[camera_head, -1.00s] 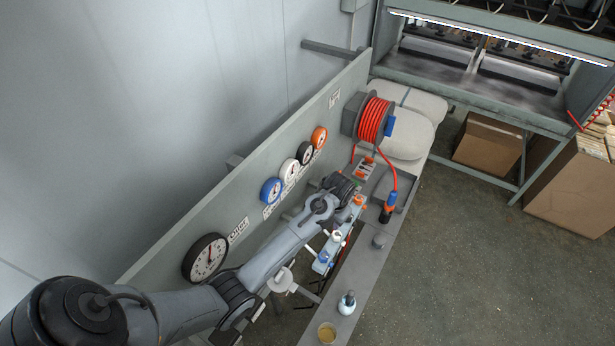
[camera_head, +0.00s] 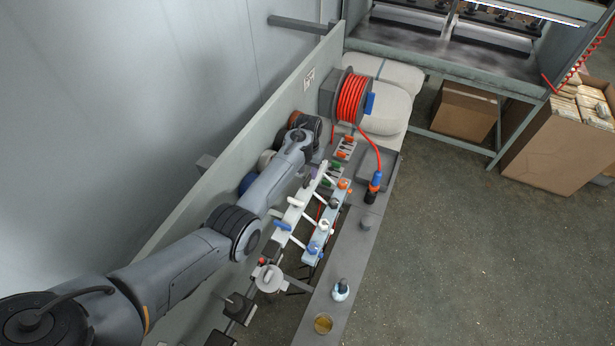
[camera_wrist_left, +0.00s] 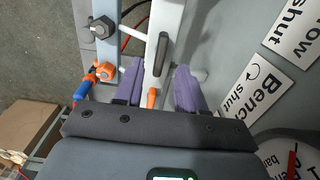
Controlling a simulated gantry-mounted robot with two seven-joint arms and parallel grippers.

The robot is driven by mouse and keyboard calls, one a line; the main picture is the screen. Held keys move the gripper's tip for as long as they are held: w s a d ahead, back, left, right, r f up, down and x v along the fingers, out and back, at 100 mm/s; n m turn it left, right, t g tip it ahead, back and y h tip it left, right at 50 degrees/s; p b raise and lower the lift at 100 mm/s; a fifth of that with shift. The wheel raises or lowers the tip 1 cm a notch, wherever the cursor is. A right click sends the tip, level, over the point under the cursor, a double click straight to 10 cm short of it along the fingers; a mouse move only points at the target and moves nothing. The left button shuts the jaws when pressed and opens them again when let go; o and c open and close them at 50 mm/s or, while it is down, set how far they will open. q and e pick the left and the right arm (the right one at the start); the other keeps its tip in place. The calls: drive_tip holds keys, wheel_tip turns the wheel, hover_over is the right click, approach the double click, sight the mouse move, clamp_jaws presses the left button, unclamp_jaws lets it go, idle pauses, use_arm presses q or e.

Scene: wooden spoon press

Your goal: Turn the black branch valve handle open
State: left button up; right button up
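The black branch valve handle (camera_wrist_left: 161,55) shows in the left wrist view as a dark, elongated bar lying along the pale manifold pipe. In the head view the black handle (camera_head: 307,181) is small beside the end of my left arm. My left gripper (camera_wrist_left: 160,67) is open, its two purple fingers on either side of the pipe. The black handle lies around and just past the fingertips, with no clear contact visible. An orange handle (camera_wrist_left: 152,97) shows between the fingers, closer to the palm. My right gripper is not in view.
White (camera_head: 295,202) and blue (camera_head: 282,225) handles sit along the same manifold. A second, light-blue rail (camera_head: 312,246) with more valves runs beside it. The hose reel (camera_head: 351,96) stands beyond. A gauge (camera_wrist_left: 293,158) and labels (camera_wrist_left: 254,90) are on the panel.

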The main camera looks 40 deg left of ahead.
sight(308, 179)
use_arm(q)
drive_tip(key=shift+f, duration=2.1)
drive_tip(key=shift+c, duration=0.4)
clamp_jaws()
